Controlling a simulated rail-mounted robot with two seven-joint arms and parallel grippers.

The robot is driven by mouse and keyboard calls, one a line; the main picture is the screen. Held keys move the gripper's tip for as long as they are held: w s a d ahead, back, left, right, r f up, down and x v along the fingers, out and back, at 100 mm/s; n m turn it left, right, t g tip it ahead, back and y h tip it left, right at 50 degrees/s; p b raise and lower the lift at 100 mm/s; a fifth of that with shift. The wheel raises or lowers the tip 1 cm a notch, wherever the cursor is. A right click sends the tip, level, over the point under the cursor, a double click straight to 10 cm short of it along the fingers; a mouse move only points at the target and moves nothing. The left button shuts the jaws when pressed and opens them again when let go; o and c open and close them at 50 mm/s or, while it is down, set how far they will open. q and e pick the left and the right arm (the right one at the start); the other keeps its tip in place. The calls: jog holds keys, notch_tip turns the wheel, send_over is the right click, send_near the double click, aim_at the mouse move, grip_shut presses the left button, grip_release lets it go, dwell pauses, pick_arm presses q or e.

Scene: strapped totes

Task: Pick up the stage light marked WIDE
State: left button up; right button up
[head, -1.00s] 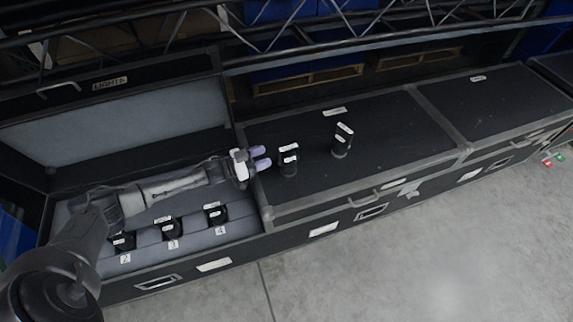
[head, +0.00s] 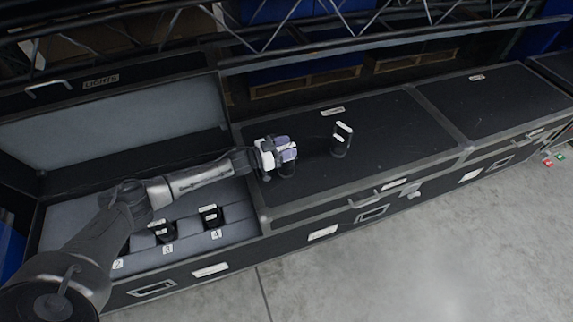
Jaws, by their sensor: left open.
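Two black cylindrical stage lights with white labels stand on a closed black case lid. The nearer light (head: 288,172) is mostly covered by my left gripper (head: 286,150), whose pale purple fingers are open at its upper part. I cannot tell whether they touch it. The other light (head: 341,142) stands upright to the right, clear of the gripper. More lights sit in the open case's grey foam, one near slot 3 (head: 163,232) and one near slot 4 (head: 211,216). The writing on the lights is too small to read, so I cannot tell which is WIDE. My right gripper is not in view.
The open case (head: 165,264) has a raised lid marked LIGHTS (head: 100,83) behind my left arm. The closed lid (head: 395,130) is bare to the right of the lights. A metal truss (head: 350,34) runs behind the cases. Grey floor (head: 430,260) lies in front.

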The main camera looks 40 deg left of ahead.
pick_arm(q)
jog(key=shift+c, duration=0.3)
grip_shut()
dwell(1.1)
jog(key=shift+r, duration=0.1)
